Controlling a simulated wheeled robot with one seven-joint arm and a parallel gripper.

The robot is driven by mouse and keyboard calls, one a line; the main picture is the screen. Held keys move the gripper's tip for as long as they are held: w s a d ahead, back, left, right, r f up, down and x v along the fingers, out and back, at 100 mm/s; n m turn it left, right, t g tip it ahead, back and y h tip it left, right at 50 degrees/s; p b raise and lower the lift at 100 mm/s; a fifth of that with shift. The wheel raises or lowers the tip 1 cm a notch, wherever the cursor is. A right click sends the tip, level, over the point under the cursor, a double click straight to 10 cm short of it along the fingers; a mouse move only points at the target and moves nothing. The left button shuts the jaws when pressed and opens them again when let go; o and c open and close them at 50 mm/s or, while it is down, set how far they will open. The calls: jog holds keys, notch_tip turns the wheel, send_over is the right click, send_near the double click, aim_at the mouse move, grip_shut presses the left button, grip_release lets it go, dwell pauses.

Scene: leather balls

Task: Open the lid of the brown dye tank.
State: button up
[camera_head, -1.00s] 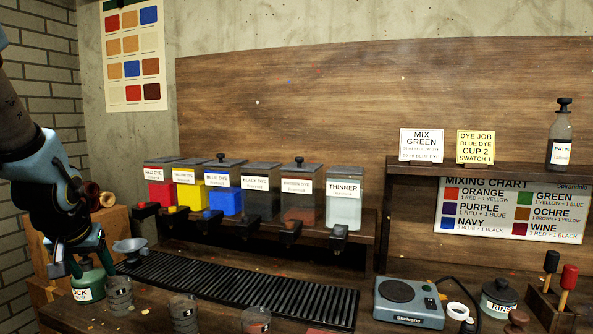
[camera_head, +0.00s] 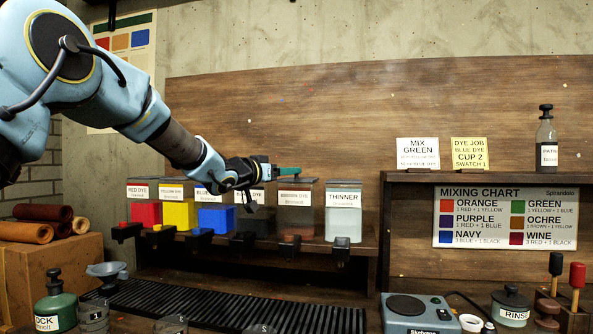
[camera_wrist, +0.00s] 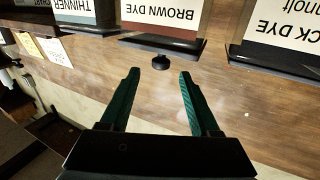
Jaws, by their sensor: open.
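The brown dye tank (camera_head: 294,217) stands in the tank row between the black dye and thinner tanks. It is clear, with a white label and a little dark brown liquid low inside. Its dark lid (camera_wrist: 150,41) is on, and a round black knob (camera_wrist: 160,62) sticks up from it in the wrist view, where the tank appears upside down. My gripper (camera_head: 287,171) is level just above this tank, its teal fingers pointing right. In the wrist view my gripper (camera_wrist: 158,76) is open and empty, with the knob between or just beyond its fingertips. The head view hides the knob.
The thinner tank (camera_head: 343,222) is close on the right. The black dye (camera_head: 254,222), blue (camera_head: 215,217), yellow (camera_head: 178,212) and red (camera_head: 145,211) tanks stand left, partly under my arm. A wooden backboard (camera_head: 330,110) rises behind. A shelf (camera_head: 460,177) is at right.

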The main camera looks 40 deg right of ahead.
jog(key=d, duration=0.3)
jog(key=w+d+p, duration=0.1)
jog(key=d, duration=0.2)
jog(key=shift+w, duration=0.1)
jog(key=shift+a, duration=0.1)
grip_shut()
dwell(1.2)
